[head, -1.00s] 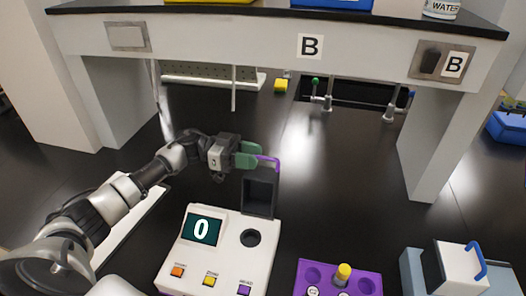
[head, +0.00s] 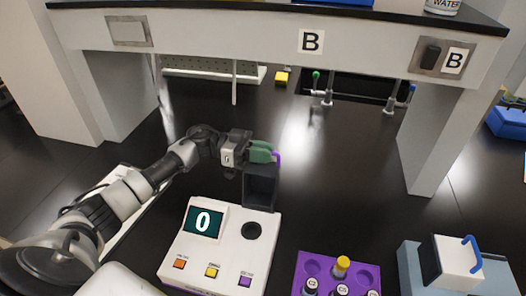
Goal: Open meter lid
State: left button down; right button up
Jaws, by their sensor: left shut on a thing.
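The white meter (head: 225,262) stands on the black bench at the lower middle of the head view, its screen (head: 203,222) reading 0. Its dark lid (head: 259,187) stands up, open, at the back edge, behind the round dark well (head: 251,231). The lid has a purple handle (head: 277,157) at its top. My left gripper (head: 266,153) has green fingers and is shut on the purple handle, mostly covering it. My right gripper is not in view.
A purple rack (head: 306,265) with several vials, one yellow-capped, stands right of the meter. A blue-grey box with a white, blue-handled lid (head: 455,261) is at the lower right. Taps (head: 328,91) and a sink are at the back, under the shelf.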

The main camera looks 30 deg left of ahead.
aim_at(258, 171)
pick_arm(q)
jog(key=shift+r, duration=0.15)
jog(key=shift+s+d+r+m+p, duration=0.15)
jog(key=shift+s+r+m+p, duration=0.3)
jog(key=shift+s+m, duration=0.25)
jog(key=s+m, duration=0.1)
jog(key=s+r+m+p, duration=0.1)
jog(key=s+d+m, duration=0.1)
jog(key=shift+s+r, duration=0.2)
jog(key=shift+s+d+p, duration=0.15)
jog(key=shift+s+p, duration=0.55)
jog(key=shift+s, duration=0.05)
jog(key=c, duration=1.2)
grip_release()
jog(key=shift+f, duration=0.1)
jog(key=shift+s, duration=0.1)
